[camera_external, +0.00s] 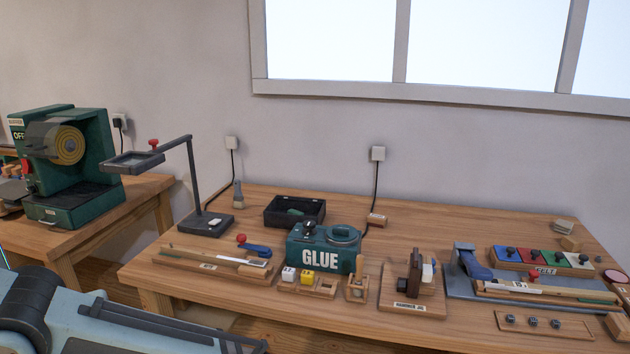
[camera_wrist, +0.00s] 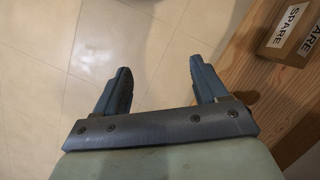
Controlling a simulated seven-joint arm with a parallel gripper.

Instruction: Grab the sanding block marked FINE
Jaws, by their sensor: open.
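I cannot read FINE on anything in either view, so I cannot tell which thing is the sanding block with that mark. In the external view only part of my arm shows at the lower left; the gripper is not visible there.
A wooden box labelled SPARE (camera_wrist: 292,32) sits on the bench at the right of the wrist view. A green machine (camera_external: 75,165) stands left.

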